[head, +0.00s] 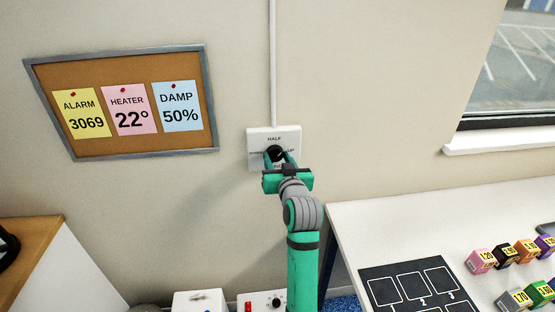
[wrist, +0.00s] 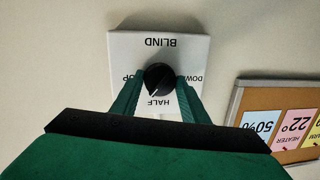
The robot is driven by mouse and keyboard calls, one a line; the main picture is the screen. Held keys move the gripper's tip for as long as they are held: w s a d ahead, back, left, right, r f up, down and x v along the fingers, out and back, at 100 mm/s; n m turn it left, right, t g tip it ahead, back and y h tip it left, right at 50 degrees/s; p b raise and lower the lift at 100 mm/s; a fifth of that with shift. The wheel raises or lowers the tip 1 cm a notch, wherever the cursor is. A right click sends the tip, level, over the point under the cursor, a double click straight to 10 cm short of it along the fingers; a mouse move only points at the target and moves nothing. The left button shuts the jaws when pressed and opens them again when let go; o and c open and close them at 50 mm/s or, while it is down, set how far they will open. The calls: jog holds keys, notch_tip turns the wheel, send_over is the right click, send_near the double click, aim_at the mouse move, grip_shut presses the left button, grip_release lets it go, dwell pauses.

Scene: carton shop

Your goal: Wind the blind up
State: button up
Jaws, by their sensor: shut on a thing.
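The blind switch (head: 255,137) is a white wall plate with a black round knob (head: 275,152). In the wrist view the plate (wrist: 190,48) appears upside down, lettered BLIND, UP, HALF and DOWN. The knob (wrist: 159,77) has a white mark that points close to HALF, a little toward the UP side. My gripper (head: 278,157), green, is shut on the knob, with one finger on each side, as the wrist view also shows (wrist: 160,84). The window (head: 515,65) at the upper right shows a car park through its visible glass; no blind shows there.
A cork board (head: 130,145) with three notes hangs left of the switch. A white table (head: 420,210) at the lower right holds a black marked mat (head: 378,272) and several small coloured cartons (head: 480,261). White boxes with controls (head: 200,301) sit low beside my arm.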

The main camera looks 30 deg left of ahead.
jog(key=m, duration=0.3)
jog(key=m+y, duration=0.1)
jog(key=m, duration=0.1)
jog(key=shift+f+m, duration=0.2)
jog(key=shift+m, duration=0.2)
jog(key=shift+m+y, duration=0.3)
jog(key=shift+m, duration=1.4)
jog(key=shift+w+d, duration=0.15)
jog(key=o, duration=1.1)
jog(key=shift+c, duration=0.2)
jog(key=shift+s+a, duration=0.2)
jog(key=v, duration=1)
jog(key=shift+s+d, duration=0.2)
jog(key=shift+s, duration=0.15)
jog(key=shift+f, duration=0.1)
